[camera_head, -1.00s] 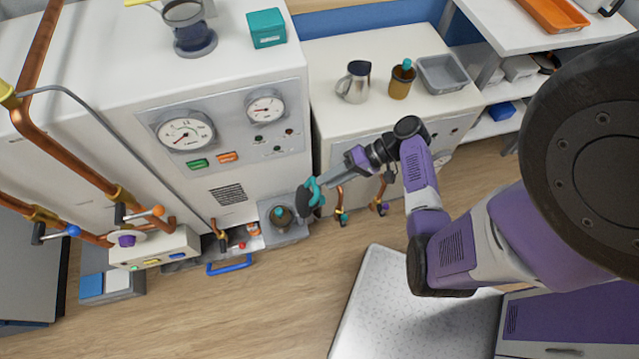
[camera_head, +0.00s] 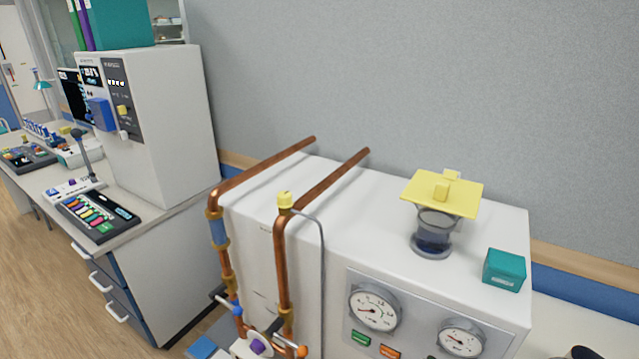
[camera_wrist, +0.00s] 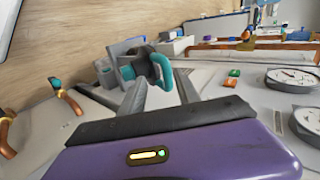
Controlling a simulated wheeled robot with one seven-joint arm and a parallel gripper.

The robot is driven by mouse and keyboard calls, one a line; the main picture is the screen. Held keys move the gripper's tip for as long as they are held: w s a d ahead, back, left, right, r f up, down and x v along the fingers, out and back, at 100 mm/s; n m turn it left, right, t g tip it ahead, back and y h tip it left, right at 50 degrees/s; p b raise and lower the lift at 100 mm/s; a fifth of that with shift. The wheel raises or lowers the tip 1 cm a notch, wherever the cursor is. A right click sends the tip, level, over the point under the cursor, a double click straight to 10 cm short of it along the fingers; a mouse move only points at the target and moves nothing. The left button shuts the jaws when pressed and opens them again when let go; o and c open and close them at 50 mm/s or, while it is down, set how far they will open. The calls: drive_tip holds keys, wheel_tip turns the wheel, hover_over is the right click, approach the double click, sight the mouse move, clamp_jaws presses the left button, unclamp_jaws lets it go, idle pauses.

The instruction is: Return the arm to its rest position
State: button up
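The fingers stand apart and look open. A grey box-like holder (camera_wrist: 106,74) and a dark rounded shape lie behind the tips; I cannot tell whether they touch. My purple wrist housing fills the bottom of that view. The head view does not show my gripper.
In the head view, the white cabinet (camera_head: 375,215) carries copper pipes (camera_head: 283,262), gauges (camera_head: 374,308), a teal box (camera_head: 504,270) and a glass vessel (camera_head: 433,232) under a yellow plate (camera_head: 441,193). A bench (camera_head: 165,225) with instruments stands left. Floor (camera_head: 40,290) is clear at lower left.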

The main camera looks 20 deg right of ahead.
drive_tip(key=s+a+f+n+g+h, duration=0.3)
drive_tip(key=s+a+f+h, duration=0.1)
drive_tip(key=s+a+h, duration=0.25)
drive_tip(key=a+r+n+t, duration=0.2)
drive_tip(key=a+r, duration=0.3)
drive_tip(key=r, duration=0.5)
drive_tip(key=a+r+n+t, duration=0.2)
drive_tip(key=a+r+t, duration=0.2)
drive_tip(key=r, duration=0.6)
drive_tip(key=s+a+r+n+t, duration=0.1)
drive_tip(key=a+r, duration=0.4)
drive_tip(key=r, duration=0.5)
drive_tip(key=n+t, duration=0.1)
drive_tip(key=t, duration=0.1)
drive_tip(key=shift+a+r+n+t, duration=0.3)
drive_tip(key=shift+r+n, duration=0.1)
drive_tip(key=shift+s, duration=0.1)
